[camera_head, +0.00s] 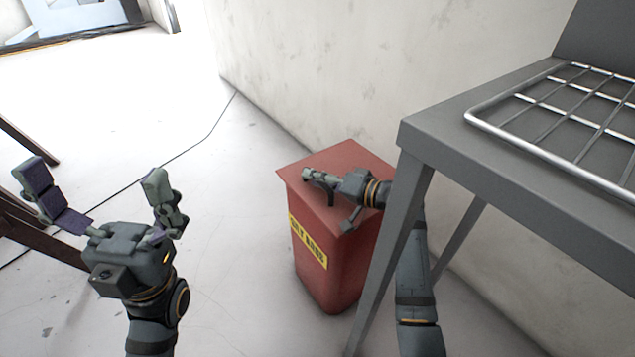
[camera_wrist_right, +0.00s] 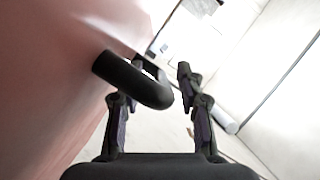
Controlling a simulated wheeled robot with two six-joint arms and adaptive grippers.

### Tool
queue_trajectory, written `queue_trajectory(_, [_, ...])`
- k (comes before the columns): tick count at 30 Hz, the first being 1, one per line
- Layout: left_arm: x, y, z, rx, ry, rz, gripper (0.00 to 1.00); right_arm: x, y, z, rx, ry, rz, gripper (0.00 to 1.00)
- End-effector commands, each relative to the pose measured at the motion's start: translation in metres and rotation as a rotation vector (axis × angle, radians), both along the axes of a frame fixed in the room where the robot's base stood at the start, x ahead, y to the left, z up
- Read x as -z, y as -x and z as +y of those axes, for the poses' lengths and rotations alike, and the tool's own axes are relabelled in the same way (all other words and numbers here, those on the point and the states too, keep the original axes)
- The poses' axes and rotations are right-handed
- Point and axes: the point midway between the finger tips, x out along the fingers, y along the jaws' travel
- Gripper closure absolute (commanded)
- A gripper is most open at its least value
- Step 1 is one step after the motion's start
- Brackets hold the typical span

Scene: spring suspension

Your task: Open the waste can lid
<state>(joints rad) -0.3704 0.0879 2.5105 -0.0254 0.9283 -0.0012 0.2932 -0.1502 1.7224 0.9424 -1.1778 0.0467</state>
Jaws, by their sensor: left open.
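The red waste can (camera_head: 338,262) stands on the floor with its flat red lid (camera_head: 345,155) shut. A yellow label with dark letters is on its front. A black curved handle (camera_head: 327,193) sticks out from the lid and also shows in the right wrist view (camera_wrist_right: 140,85). My right gripper (camera_head: 325,200) is at the lid's front edge, fingers apart. In the right wrist view the handle reaches between the fingers (camera_wrist_right: 155,80), with a gap to the right finger. My left gripper (camera_head: 92,175) is open and empty, well left of the can.
A grey metal table (camera_head: 480,125) with a wire rack (camera_head: 560,140) stands close right of the can, its leg near my right arm. A pale wall is behind. Dark wooden furniture (camera_head: 30,215) is at the left edge.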

Motion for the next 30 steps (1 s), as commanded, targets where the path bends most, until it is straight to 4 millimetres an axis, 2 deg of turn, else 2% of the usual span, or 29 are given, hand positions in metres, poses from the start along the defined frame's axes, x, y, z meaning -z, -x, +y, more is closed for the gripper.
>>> queue_trajectory(7, [-0.0001, -0.0001, 0.0, -0.001, 0.0, 0.0, 0.0, 0.0, -0.0007, 0.001, 0.0, 0.0, 0.0, 0.63])
queue_trajectory(15, [-0.0002, 0.0, 0.0001, -0.001, 0.0, 0.0, 0.0, 0.0002, -0.0006, 0.0008, 0.0, 0.0, 0.0, 0.98])
queue_trajectory(16, [-0.0002, 0.0, 0.0001, -0.001, 0.0, 0.0, 0.0, 0.0001, -0.0006, 0.0007, 0.0, 0.0, 0.0, 1.0])
queue_trajectory(30, [-0.0011, -0.0004, 0.0002, 0.0, 0.001, 0.001, 0.0, -0.0008, -0.0006, -0.0006, 0.001, -0.002, 0.002, 1.0])
